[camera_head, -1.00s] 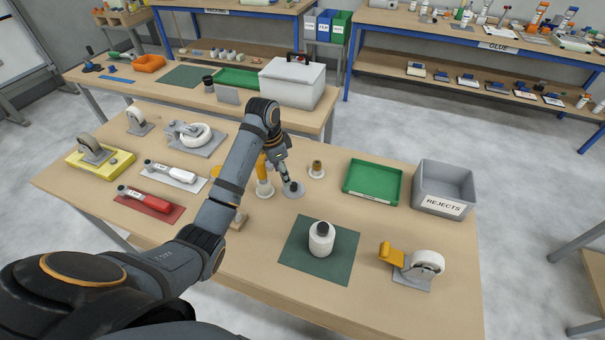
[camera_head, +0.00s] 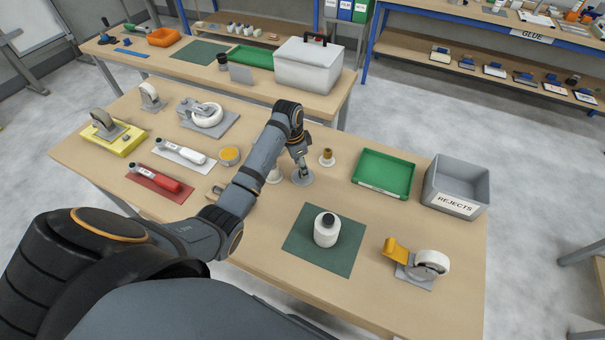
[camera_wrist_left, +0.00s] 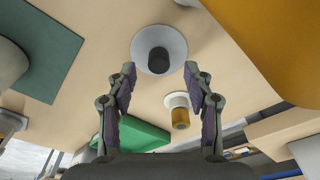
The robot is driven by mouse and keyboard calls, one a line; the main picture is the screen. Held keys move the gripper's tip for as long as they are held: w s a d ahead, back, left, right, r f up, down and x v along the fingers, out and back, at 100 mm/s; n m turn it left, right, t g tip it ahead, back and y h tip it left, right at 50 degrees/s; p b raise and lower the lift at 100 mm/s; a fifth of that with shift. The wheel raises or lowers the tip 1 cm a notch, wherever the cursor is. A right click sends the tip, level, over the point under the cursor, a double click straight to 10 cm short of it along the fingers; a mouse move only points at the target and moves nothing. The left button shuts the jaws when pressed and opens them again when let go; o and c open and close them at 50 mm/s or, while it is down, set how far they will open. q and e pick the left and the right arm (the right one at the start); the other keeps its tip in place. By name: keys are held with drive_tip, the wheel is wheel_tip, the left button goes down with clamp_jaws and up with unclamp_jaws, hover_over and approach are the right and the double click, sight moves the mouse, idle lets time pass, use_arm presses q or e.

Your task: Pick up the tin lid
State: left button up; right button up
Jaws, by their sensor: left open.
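The tin lid appears to be a grey disc (camera_head: 296,181) with a dark upright knob, lying on the near table. In the left wrist view the lid (camera_wrist_left: 173,38) lies just beyond the fingertips, its dark knob roughly centred between them. My left gripper (camera_head: 303,170) is low over the lid in the head view and hides part of it. In the wrist view the left gripper (camera_wrist_left: 159,72) is open, with nothing between its fingers. Whether the fingers touch the lid is unclear. My right gripper is not in view.
A small brass-topped piece (camera_head: 327,157) stands close right of the lid. A white object (camera_head: 274,176) is partly hidden behind my arm. A round yellow-topped tin (camera_head: 229,155) stands left. A green tray (camera_head: 384,190) and grey rejects bin (camera_head: 474,190) are right.

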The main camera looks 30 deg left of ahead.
use_arm(q)
drive_tip(key=shift+d+f, duration=0.2)
drive_tip(key=shift+f, duration=1.05)
drive_tip(key=shift+w+f, duration=0.1)
drive_tip(key=shift+f, duration=0.1)
clamp_jaws()
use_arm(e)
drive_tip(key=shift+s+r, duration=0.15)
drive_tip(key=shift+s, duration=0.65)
use_arm(q)
drive_tip(key=shift+r, duration=0.1)
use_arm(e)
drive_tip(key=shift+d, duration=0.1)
